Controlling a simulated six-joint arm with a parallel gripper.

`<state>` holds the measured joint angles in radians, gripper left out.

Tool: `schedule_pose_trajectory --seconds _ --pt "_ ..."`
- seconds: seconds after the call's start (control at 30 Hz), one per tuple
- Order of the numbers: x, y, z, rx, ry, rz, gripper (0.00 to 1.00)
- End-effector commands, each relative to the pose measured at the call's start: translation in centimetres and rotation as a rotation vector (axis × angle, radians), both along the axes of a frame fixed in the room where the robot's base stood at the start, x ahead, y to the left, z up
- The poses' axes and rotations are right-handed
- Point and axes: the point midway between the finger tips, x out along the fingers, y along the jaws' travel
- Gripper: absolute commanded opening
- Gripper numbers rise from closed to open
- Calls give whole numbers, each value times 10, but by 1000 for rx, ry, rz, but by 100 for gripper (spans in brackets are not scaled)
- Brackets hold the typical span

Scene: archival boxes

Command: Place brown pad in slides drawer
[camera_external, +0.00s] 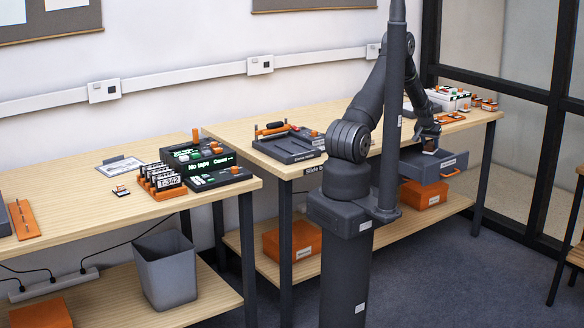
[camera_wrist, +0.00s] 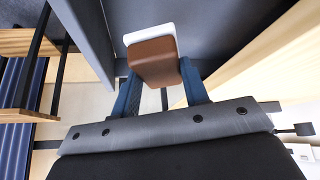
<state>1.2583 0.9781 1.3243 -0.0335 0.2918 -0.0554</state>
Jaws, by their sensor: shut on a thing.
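My gripper (camera_wrist: 160,92) is shut on the brown pad (camera_wrist: 154,62), a brown block with a white part at its far end in the wrist view. In the external view the pad (camera_external: 429,145) shows small and dark under my gripper (camera_external: 428,138). It is above or just inside the open grey drawer (camera_external: 453,164), which sticks out below the right bench top and has an orange handle and a white label. In the wrist view the drawer's grey inside (camera_wrist: 210,25) lies behind the pad. I cannot tell whether the pad touches the drawer floor.
The right bench (camera_external: 255,135) carries a dark tray device (camera_external: 290,143) and, at its far end, white boxes (camera_external: 447,99) and small orange items. An orange bin (camera_external: 424,194) stands on the shelf below the drawer. The left bench (camera_external: 75,215) holds display units and a T-342 rack.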

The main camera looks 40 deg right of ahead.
Motion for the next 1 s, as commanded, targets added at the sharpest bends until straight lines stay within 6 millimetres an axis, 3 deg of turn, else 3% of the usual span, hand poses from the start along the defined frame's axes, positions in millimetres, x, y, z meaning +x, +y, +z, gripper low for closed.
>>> schedule_pose_trajectory --seconds 0.2,0.37,0.6,0.97,1.0 --pt "0 1 -40 3 1 0 11" --pt "0 0 -51 2 1 0 11" --pt "0 0 -82 1 0 0 11" --pt "0 0 -87 1 0 0 11" --pt "0 0 -87 1 0 0 45"
